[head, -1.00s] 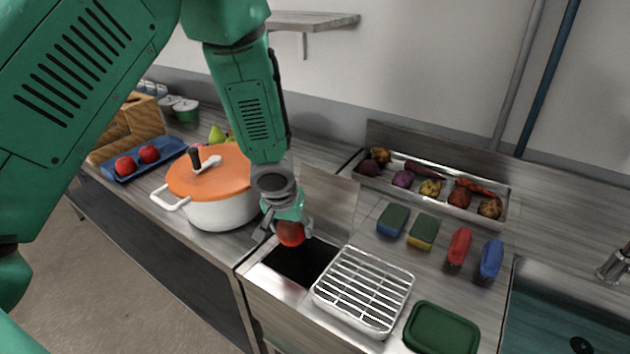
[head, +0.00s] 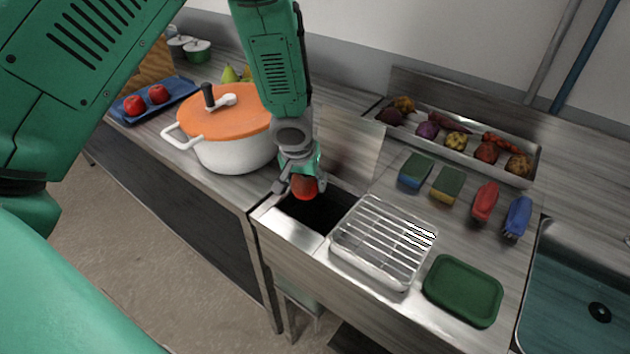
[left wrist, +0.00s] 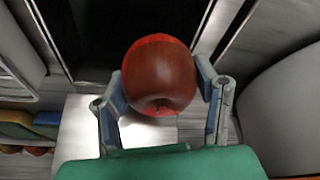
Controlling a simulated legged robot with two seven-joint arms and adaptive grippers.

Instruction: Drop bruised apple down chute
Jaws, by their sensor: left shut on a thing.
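My left gripper (head: 302,180) is shut on a red apple (head: 304,187) with a brownish patch. It holds the apple over the left part of the dark chute opening (head: 322,212) in the counter. In the left wrist view the apple (left wrist: 160,75) sits between the two fingers (left wrist: 162,98), its brown side facing the camera, with the dark opening beyond it. The chute's raised lid (head: 350,150) stands behind the opening. My right gripper is not in view.
A white pot with an orange lid (head: 228,118) stands close left of the gripper. A wire rack on a tray (head: 385,240) sits right of the opening. Two red apples (head: 146,99) lie on a blue tray (head: 185,88). Sponges, brushes and a vegetable tray (head: 515,180) are further right.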

